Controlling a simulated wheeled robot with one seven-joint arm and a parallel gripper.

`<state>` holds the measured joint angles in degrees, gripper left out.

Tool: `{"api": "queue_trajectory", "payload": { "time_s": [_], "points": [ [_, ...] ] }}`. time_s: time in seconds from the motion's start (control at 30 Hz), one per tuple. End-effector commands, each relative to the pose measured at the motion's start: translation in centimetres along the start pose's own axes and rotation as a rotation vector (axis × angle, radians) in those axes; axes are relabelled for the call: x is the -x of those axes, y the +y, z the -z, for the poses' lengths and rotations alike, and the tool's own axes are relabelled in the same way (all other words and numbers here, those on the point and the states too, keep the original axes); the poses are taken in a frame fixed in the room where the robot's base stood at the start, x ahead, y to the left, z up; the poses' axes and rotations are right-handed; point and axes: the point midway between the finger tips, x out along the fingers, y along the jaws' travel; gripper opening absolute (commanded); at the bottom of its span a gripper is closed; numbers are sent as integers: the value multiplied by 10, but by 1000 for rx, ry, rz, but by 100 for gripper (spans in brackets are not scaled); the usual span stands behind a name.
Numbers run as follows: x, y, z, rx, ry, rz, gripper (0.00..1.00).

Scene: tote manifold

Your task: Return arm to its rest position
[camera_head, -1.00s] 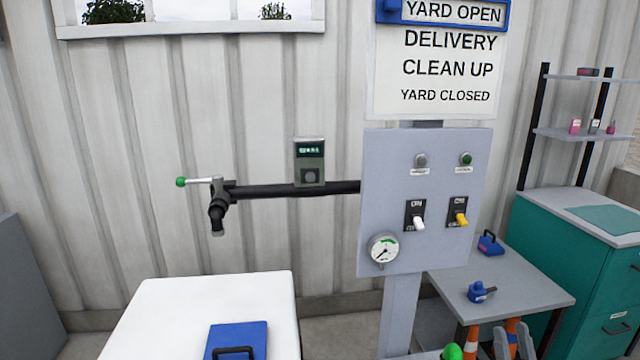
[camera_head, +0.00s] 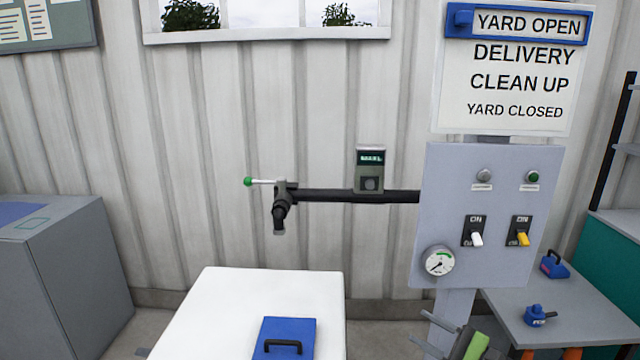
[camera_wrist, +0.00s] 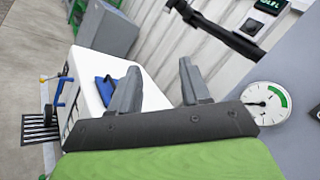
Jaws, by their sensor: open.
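My gripper (camera_wrist: 160,88) shows in the wrist view with its two grey fingers spread apart and nothing between them. In that view the fingers overlap the white tote (camera_wrist: 150,97) and the wall behind. In the head view, part of my arm's end (camera_head: 455,335) shows at the bottom edge, below the control panel (camera_head: 485,215) and in front of its post.
The white tote (camera_head: 205,310) has a blue lid with a black handle (camera_head: 285,338). A black pipe (camera_head: 340,196) with a green-tipped valve lever (camera_head: 262,182) runs to the panel. A gauge (camera_head: 437,261) sits low on the panel. A grey table (camera_head: 590,310) stands right, a grey cabinet (camera_head: 75,270) left.

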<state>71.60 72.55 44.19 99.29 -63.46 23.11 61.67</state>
Motion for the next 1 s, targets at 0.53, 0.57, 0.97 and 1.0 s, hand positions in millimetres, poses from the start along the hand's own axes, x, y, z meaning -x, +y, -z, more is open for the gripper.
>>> {"api": "queue_trajectory", "payload": {
  "time_s": [0.53,0.57,0.97,1.0],
  "points": [
    [-35,109,-171,924,259,-1398,47],
    [-29,107,-184,976,272,-1438,47],
    [66,90,-313,1469,386,-1582,47],
    [70,91,-315,1481,387,-1580,47]
  ]
}}
